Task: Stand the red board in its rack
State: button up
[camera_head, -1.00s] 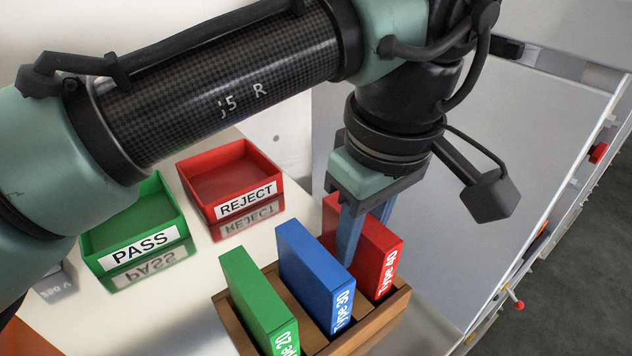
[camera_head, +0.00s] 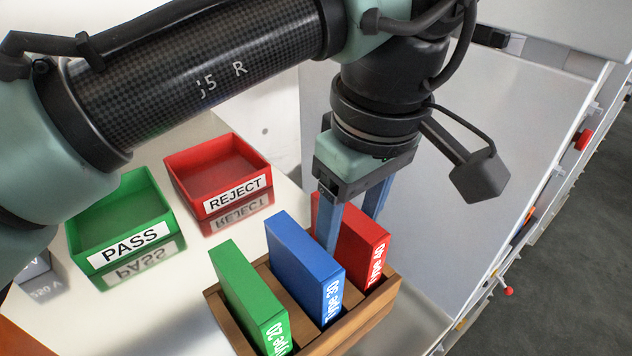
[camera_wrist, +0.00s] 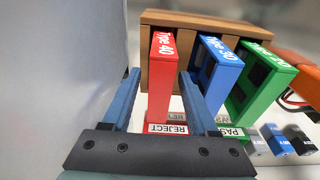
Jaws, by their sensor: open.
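The red board (camera_head: 362,240), labelled Type 40, stands upright in the right slot of the wooden rack (camera_head: 362,318). It also shows in the wrist view (camera_wrist: 163,80). My gripper (camera_head: 350,225) is open over the red board. One finger comes down between the red and blue boards, the other on the red board's far side. In the wrist view my fingers (camera_wrist: 158,95) lie on either side of the red board, with a gap visible at its left. The lower edge of the red board is hidden inside the rack.
The blue board (camera_head: 305,268) and green board (camera_head: 248,298) stand in the rack's other slots. The green PASS tray (camera_head: 120,215) and red REJECT tray (camera_head: 218,175) sit behind to the left. A pale panel (camera_head: 470,180) rises close on the right.

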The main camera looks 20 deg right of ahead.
jog(key=r+p, duration=0.1)
jog(key=r, duration=0.2)
jog(key=s+r+p, duration=0.1)
jog(key=r, duration=0.3)
jog(key=r+p, duration=0.1)
jog(key=r, duration=0.3)
jog(key=shift+s+d, duration=0.15)
jog(key=shift+d, duration=0.05)
